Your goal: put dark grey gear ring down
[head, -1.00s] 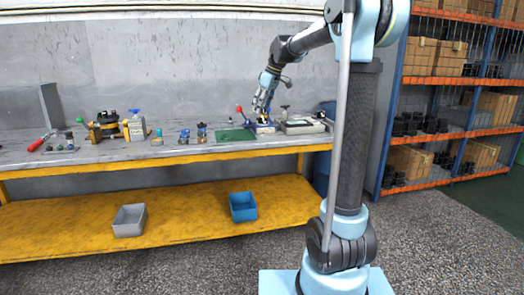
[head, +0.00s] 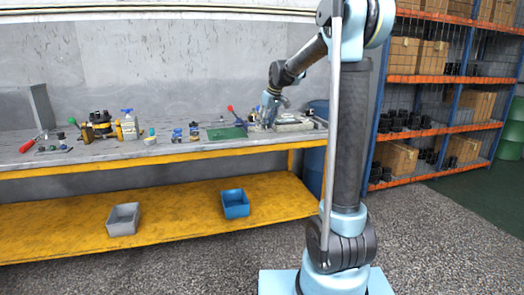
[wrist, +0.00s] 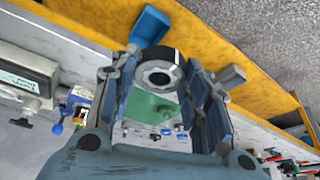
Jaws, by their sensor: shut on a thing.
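The dark grey gear ring (wrist: 147,71) is held between the fingertips of my gripper (wrist: 160,80) in the wrist view. Its round opening faces the wrist camera. The two fingers press on it from either side. In the head view my gripper (head: 268,119) is low over the right part of the workbench (head: 180,153), just right of the green mat (head: 227,133). The ring is too small and covered to make out there. I cannot tell whether it touches anything below.
A grey device with a display (wrist: 26,74) stands right of my gripper in the head view (head: 296,122). A red-handled tool (head: 231,109) is left of it. A blue bin (head: 235,204) and grey bin (head: 123,219) sit on the lower shelf.

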